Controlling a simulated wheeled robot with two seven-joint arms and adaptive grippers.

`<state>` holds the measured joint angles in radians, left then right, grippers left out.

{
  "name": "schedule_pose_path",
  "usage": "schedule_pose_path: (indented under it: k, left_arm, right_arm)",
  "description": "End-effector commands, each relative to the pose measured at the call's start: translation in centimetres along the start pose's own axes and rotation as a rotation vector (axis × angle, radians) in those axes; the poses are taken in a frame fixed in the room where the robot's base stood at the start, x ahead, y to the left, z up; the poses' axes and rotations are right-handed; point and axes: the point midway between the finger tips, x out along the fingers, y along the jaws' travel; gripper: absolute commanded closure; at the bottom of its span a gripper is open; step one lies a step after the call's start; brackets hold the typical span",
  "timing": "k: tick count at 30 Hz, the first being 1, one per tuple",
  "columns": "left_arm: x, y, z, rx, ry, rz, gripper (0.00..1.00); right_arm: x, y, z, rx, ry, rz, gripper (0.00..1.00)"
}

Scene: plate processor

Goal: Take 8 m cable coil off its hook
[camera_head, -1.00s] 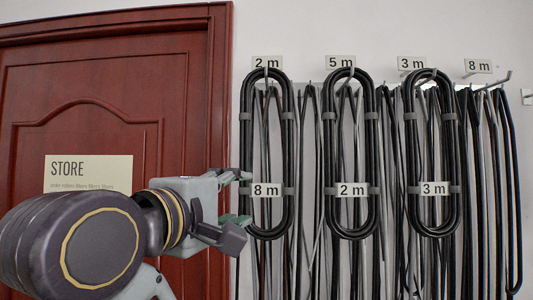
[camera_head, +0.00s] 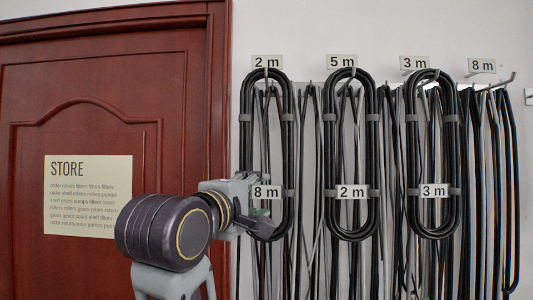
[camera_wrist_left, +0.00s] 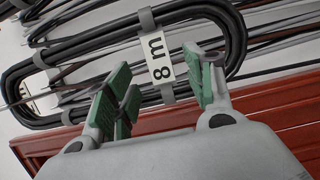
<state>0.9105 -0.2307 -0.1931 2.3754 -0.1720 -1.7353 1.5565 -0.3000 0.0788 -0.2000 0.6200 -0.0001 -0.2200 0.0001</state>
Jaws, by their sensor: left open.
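The 8 m cable coil (camera_head: 287,150) is a long black loop with grey ties and a white "8 m" tag. It hangs upright on the leftmost hook, below the wall label "2 m" (camera_head: 267,62). My left gripper (camera_head: 264,207) is open at the lower left part of this coil. In the left wrist view the green-padded fingers (camera_wrist_left: 165,85) are spread on either side of the coil's tag (camera_wrist_left: 160,60). Whether the pads touch the cable cannot be told. The fingers partly hide the coil's lower end. My right gripper is not in view.
Coils tagged 2 m (camera_head: 352,192) and 3 m (camera_head: 434,190) hang to the right. Loose cables (camera_head: 497,180) hang behind and at far right, below the "8 m" wall label (camera_head: 482,66). A red door (camera_head: 90,120) with a STORE sign fills the left.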

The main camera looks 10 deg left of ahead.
Motion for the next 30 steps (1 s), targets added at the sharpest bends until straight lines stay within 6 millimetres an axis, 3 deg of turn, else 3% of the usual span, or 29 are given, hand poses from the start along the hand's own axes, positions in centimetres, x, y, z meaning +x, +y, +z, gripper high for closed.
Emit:
schedule_pose_path:
  k: [14,30]
  left_arm:
    - [0.5,0.0,0.1,0.001,0.001,-0.001,0.46]
    - [5.2,0.0,0.6,0.000,0.002,-0.001,0.46]
  right_arm:
    - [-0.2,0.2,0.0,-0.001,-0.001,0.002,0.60]
    - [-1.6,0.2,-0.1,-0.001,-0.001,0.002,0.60]
